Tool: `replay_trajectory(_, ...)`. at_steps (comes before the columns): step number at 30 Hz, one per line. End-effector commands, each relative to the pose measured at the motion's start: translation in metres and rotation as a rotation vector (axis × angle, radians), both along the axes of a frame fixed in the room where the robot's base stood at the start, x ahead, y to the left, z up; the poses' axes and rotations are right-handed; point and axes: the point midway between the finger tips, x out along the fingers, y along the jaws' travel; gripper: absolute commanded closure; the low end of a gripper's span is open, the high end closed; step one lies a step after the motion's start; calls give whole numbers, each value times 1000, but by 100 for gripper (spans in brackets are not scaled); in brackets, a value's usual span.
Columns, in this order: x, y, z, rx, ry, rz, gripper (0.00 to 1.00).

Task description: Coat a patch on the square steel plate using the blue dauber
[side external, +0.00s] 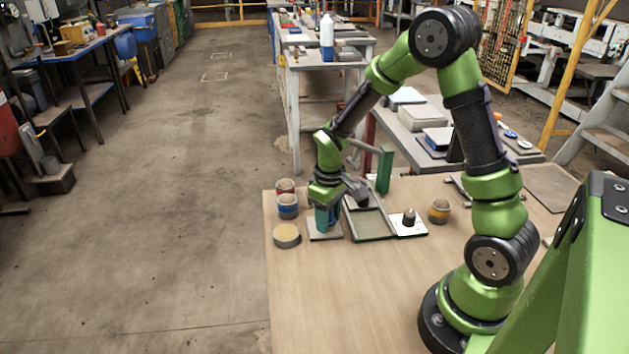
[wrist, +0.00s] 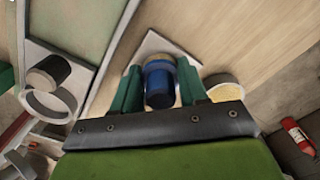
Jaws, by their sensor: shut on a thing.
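My gripper (side external: 327,222) points down over a pale grey square plate (side external: 325,237) at the front left of the tabletop. Its green fingers are shut on the blue dauber (wrist: 158,85), a blue cylinder with a tan band. The dauber shows only as a narrow blue strip between the fingers in the side view. In the wrist view the square plate (wrist: 154,43) shows around the dauber, partly hidden by it and the fingers. The dauber's lower end is hidden, so I cannot tell whether it touches the plate. No coated patch can be made out.
Red-banded (side external: 285,187) and blue-banded (side external: 288,206) pots and a round yellow-filled dish (side external: 287,235) stand left of the plate. A framed tray (side external: 371,225) lies right. Beyond it are a white square (side external: 413,232) bearing a dark piece and a yellow-banded pot (side external: 439,211). The tabletop's front is clear.

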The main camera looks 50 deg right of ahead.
Motion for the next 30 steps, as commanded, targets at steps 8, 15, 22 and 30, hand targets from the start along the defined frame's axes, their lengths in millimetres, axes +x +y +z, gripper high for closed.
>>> replay_trajectory(8, -18, 18, 0, 0, -1, 3, 81)
replay_trajectory(15, -7, 7, 1, 0, -1, -2, 81)
replay_trajectory(22, 8, -8, 1, -1, -2, 0, 81)
replay_trajectory(30, 25, -25, 2, -1, 0, -1, 81)
